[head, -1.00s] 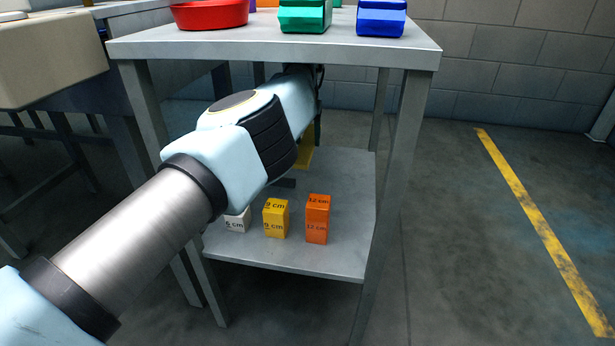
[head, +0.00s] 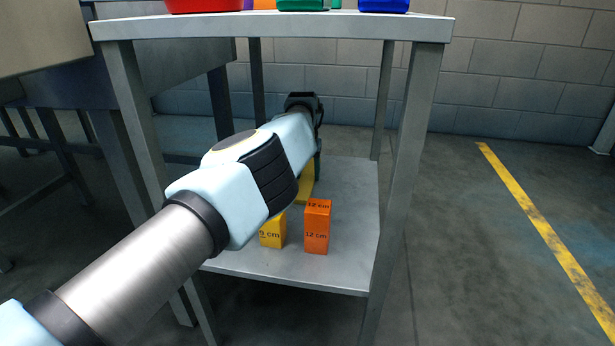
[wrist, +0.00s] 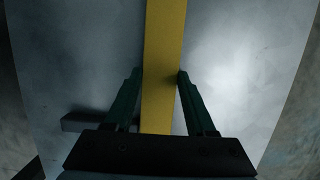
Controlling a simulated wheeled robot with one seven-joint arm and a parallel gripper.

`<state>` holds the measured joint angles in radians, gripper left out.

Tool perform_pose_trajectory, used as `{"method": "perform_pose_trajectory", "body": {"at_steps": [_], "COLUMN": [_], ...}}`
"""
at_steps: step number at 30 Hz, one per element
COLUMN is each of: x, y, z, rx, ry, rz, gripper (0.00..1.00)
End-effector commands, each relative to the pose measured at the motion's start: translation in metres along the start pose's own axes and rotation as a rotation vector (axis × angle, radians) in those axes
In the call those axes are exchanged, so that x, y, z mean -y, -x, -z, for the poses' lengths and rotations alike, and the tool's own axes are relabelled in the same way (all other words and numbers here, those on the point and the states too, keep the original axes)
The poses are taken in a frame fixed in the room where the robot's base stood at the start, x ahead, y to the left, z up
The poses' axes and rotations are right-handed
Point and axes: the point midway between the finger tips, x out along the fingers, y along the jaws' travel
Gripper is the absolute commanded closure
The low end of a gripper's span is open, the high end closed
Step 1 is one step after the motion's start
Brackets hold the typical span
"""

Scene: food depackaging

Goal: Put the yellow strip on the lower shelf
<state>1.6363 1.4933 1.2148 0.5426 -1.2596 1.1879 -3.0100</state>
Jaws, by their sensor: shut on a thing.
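The yellow strip (wrist: 163,60) is long and flat and runs between the fingers of my gripper (wrist: 160,75) in the wrist view. My gripper is shut on it. In the head view a part of the yellow strip (head: 306,184) shows beside my arm, over the lower shelf (head: 345,205); the rest is hidden behind my wrist. I cannot tell whether the strip touches the shelf. The lower shelf is a grey metal board below the table top.
A yellow 9 cm block (head: 273,233) and an orange 12 cm block (head: 317,227) stand near the shelf's front edge. A dark bar (wrist: 88,121) lies left of my gripper. Table legs (head: 400,150) bound the shelf; the table top (head: 340,28) is above. The shelf's right side is clear.

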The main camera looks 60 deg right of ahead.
Motion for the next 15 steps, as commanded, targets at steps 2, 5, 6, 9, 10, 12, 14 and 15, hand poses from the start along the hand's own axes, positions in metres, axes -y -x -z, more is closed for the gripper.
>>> {"method": "perform_pose_trajectory", "body": {"at_steps": [2,5,6,9,10,12,14,15], "x": [0.0001,0.0001,0.0002,0.0002,0.0001,0.0001,0.0001,0.0001], "y": [0.0021,0.0015,0.0003,-0.0013,-0.0011,-0.0011,-0.0011,-0.0011], "z": [-0.0009,-0.0007,-0.0003,0.0004,0.0003,0.0003,0.0003,0.0003], "rx": [0.001,0.001,0.001,0.000,0.000,0.000,0.000,0.000], "ry": [0.000,0.000,0.000,0.000,0.000,0.000,0.000,0.000], "rz": [0.000,0.000,0.000,0.000,0.000,0.000,0.000,0.000], "gripper": [1.00,1.00,1.00,0.41,0.38,0.30,0.23,0.19]}}
